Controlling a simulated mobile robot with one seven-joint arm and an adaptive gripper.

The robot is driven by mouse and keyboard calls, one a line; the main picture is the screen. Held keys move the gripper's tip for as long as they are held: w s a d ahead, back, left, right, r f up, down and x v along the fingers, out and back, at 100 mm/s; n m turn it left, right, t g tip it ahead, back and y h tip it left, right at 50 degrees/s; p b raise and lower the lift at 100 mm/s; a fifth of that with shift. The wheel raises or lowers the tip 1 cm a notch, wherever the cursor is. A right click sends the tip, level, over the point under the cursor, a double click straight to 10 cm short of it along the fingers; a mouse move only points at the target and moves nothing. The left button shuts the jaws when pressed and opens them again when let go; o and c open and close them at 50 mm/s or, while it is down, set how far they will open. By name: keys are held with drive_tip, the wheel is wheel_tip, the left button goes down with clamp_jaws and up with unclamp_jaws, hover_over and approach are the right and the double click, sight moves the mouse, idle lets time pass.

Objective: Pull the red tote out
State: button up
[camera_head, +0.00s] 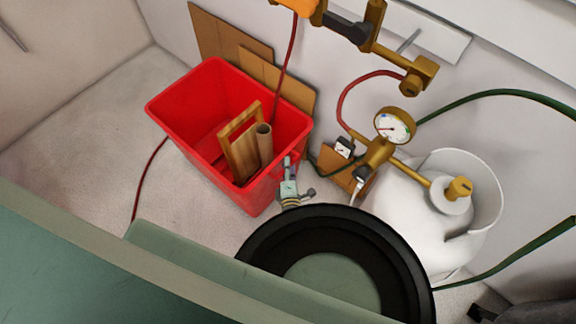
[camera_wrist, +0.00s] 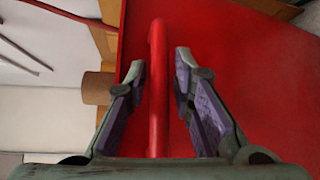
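The red tote (camera_head: 215,170) stands on the floor against the back wall, upright. It holds a wooden piece (camera_head: 240,145) and a brown tube (camera_head: 265,142). My gripper (camera_head: 291,167) is at the tote's right end in the head view. In the wrist view the tote's red handle bar (camera_wrist: 158,90) runs between the two purple-padded fingers of my gripper (camera_wrist: 160,72). The fingers are open, one on each side of the bar, with a gap visible on both sides. The red tote wall (camera_wrist: 260,80) fills the right of the wrist view.
Cardboard sheets (camera_head: 230,38) lean on the wall behind the tote. A white gas cylinder (camera_head: 425,215) with a brass regulator and gauge (camera_head: 393,126) stands to the right. A red hose (camera_head: 345,100) and a green hose (camera_head: 485,94) run nearby. Floor (camera_head: 80,130) left of the tote is mostly clear.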

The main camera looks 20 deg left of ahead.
clamp_jaws()
idle(0.5)
drive_tip(key=shift+w, duration=0.1)
